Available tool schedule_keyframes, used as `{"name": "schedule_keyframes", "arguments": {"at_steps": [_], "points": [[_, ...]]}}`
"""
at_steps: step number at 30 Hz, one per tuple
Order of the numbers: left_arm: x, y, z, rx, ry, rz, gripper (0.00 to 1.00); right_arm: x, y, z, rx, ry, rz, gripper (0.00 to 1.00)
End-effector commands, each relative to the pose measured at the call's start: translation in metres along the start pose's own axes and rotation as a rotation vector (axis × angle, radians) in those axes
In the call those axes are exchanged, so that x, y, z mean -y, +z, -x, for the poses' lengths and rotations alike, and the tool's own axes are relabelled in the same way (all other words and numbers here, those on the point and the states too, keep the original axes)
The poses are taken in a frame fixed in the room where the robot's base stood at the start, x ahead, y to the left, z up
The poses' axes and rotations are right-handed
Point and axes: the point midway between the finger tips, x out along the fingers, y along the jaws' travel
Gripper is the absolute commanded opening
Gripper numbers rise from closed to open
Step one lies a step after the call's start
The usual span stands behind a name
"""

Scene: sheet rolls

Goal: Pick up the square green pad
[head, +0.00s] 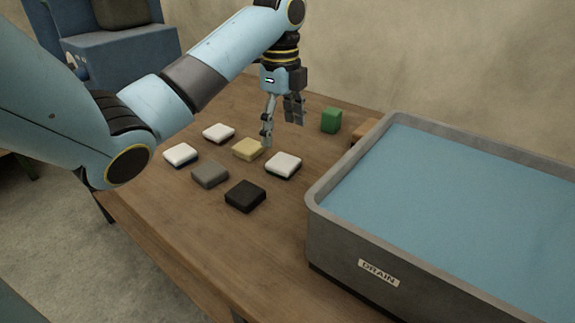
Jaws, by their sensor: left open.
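The green pad (331,120) is at the back of the wooden table, near the left wall of the grey basin. It looks like a small block with a square face, standing taller than the flat pads around it. My left gripper (283,134) is open and points down over the table, to the left of the green pad and apart from it. Nothing is between its fingers. One fingertip shows close to the yellow pad (248,149); I cannot tell if it touches. My right gripper is out of view.
White pads (283,164) (181,154) (219,132), a grey pad (210,174) and a black pad (246,196) lie on the table (210,240). A basin (318,222) marked DRAIN holds blue liquid at right. A brown object (364,131) is partly hidden behind the basin.

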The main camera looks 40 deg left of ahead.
Motion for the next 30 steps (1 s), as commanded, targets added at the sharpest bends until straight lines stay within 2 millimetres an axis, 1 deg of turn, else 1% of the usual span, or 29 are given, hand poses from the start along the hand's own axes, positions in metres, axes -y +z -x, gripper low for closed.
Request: {"name": "schedule_keyframes", "arguments": {"at_steps": [1,3,5,8,12,15,18,25,30], "points": [[-0.001,0.000,-0.015,-0.001,0.005,0.000,0.85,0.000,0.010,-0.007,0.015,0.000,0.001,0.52],[-0.001,0.000,-0.024,0.000,0.005,0.001,0.85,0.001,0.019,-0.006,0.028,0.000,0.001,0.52],[0.000,0.000,-0.030,0.001,0.002,0.000,0.85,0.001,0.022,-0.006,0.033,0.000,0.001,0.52],[0.000,-0.001,-0.040,0.000,0.003,0.001,0.85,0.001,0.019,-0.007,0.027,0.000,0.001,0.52],[0.001,-0.002,-0.064,0.000,0.004,0.001,0.85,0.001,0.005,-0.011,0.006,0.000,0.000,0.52],[0.001,-0.002,-0.077,0.000,0.003,0.000,0.85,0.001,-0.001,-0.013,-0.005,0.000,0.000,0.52],[0.001,-0.002,-0.084,0.001,0.002,0.000,0.85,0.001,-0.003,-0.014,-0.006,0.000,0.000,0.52],[0.001,-0.002,-0.084,0.001,0.000,0.000,0.85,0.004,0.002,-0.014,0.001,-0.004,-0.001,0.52],[0.001,-0.002,-0.084,0.001,0.000,0.000,0.62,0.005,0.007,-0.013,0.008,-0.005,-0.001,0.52]]}}
